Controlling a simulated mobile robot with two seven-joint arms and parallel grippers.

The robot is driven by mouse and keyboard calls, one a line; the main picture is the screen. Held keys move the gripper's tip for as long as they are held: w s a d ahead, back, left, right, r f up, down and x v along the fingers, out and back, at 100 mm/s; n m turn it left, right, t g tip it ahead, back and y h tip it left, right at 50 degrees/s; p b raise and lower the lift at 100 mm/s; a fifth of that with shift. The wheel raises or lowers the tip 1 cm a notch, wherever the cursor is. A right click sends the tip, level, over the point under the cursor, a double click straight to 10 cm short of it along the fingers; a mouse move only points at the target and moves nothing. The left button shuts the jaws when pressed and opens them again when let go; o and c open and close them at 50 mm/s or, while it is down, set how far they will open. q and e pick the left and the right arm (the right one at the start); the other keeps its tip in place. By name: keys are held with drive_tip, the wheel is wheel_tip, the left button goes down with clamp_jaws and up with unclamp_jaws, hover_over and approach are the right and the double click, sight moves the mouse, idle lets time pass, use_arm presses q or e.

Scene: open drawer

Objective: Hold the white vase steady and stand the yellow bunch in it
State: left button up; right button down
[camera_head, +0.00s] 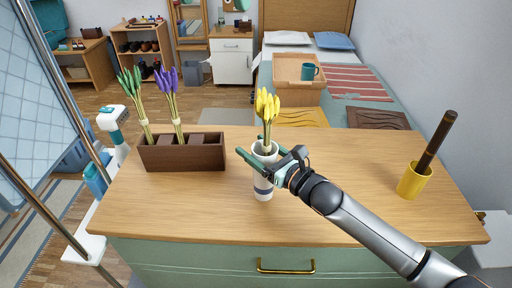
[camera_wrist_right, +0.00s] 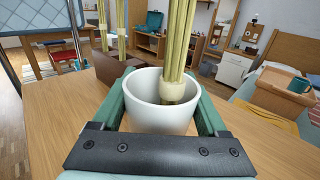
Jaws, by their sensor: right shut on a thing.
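The white vase (camera_head: 263,178) with a dark blue band stands upright near the middle of the wooden counter. My right gripper (camera_head: 265,160) is shut around its upper part from the right; in the right wrist view its green fingers flank the vase's white rim (camera_wrist_right: 160,92). The yellow bunch (camera_head: 267,106) stands nearly upright in the vase's mouth, tilted slightly. In the right wrist view its stems (camera_wrist_right: 180,40) and pale tie (camera_wrist_right: 178,82) show at the mouth, towards the far inner wall. The stem ends are hidden inside the vase. My left gripper is not in view.
A dark brown box (camera_head: 183,155) left of the vase holds a green bunch (camera_head: 135,95) and a purple bunch (camera_head: 170,95). A yellow cup (camera_head: 414,184) with a dark brown rod stands at the right. The counter between vase and cup is mostly clear, crossed by my right arm.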

unclamp_jaws()
drive_tip(key=v, duration=1.2)
drive_tip(key=shift+s, duration=0.1)
